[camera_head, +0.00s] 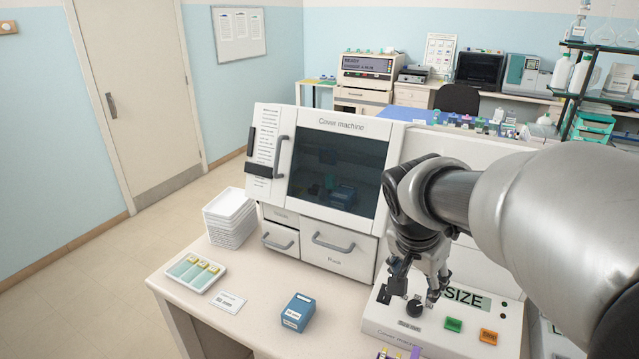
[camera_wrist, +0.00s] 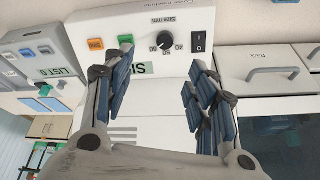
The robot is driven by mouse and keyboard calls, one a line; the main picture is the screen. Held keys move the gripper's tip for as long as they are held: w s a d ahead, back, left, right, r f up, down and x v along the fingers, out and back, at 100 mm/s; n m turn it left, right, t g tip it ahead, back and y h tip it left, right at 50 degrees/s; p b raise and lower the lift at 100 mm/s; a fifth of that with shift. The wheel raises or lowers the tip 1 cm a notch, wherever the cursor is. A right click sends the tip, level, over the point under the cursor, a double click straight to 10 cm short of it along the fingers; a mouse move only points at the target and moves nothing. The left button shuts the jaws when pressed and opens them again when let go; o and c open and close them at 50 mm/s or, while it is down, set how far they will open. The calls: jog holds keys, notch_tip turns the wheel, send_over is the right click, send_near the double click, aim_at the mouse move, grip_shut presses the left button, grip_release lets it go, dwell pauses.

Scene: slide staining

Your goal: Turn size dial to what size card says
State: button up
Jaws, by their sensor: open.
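The size dial (camera_head: 414,308) is a small black knob on the sloped control panel of the cover machine. In the wrist view the dial (camera_wrist: 164,40) appears upside down, with 40, 50 and 60 marked around it; its pointer is too small to read surely. My gripper (camera_head: 415,288) is open above the panel, its fingers on either side of the dial's line and apart from it. The wrist view shows the open gripper (camera_wrist: 160,75) with nothing between the fingers. A small white card (camera_head: 228,302), perhaps the size card, lies on the table; its print is not legible.
A green button (camera_head: 453,324) and an orange button (camera_head: 488,336) sit right of the dial. A blue box (camera_head: 298,311) and a slide tray (camera_head: 190,273) stand left. The cover machine (camera_head: 400,150) rises behind.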

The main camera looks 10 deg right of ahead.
aim_at(415, 306)
jog(key=b+x, duration=0.1)
jog(key=x, duration=0.5)
jog(key=w+b+x, duration=0.1)
jog(key=b+x, duration=0.1)
jog(key=x, duration=0.4)
jog(key=w+b+x, duration=0.1)
jog(key=x, duration=0.6)
jog(key=shift+d+r+b, duration=0.15)
jog(key=shift+r+b, duration=0.15)
jog(key=shift+r, duration=0.05)
jog(key=shift+s, duration=0.1)
jog(key=shift+c, duration=0.4)
jog(key=c, duration=1)
